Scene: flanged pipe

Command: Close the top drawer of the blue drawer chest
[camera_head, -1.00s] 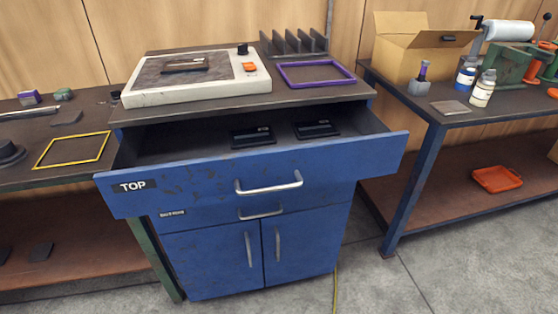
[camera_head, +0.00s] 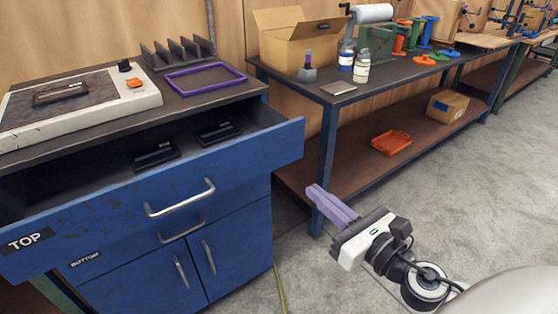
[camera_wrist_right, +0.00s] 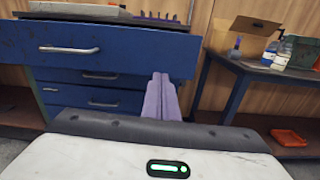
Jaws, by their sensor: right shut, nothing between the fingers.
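The blue drawer chest (camera_head: 239,246) stands at the left in the head view. Its top drawer (camera_head: 110,208), labelled TOP, is pulled well out, with two dark flat items inside. A silver handle (camera_head: 180,198) is on its front. The drawer front (camera_wrist_right: 120,54) also shows in the right wrist view. The bottom drawer (camera_head: 130,251) is shut. My right gripper (camera_head: 318,194), with purple fingers, is shut and empty. It is in the air right of the drawer front, apart from it. It also shows in the right wrist view (camera_wrist_right: 159,80). My left gripper is out of view.
On the chest top are a white-framed tray (camera_head: 149,101), a purple frame (camera_head: 205,79) and a dark rack (camera_head: 180,52). A workbench (camera_head: 328,140) at the right holds a cardboard box (camera_head: 296,45) and bottles. An orange tray (camera_head: 391,142) lies on its lower shelf. Grey floor is clear at right.

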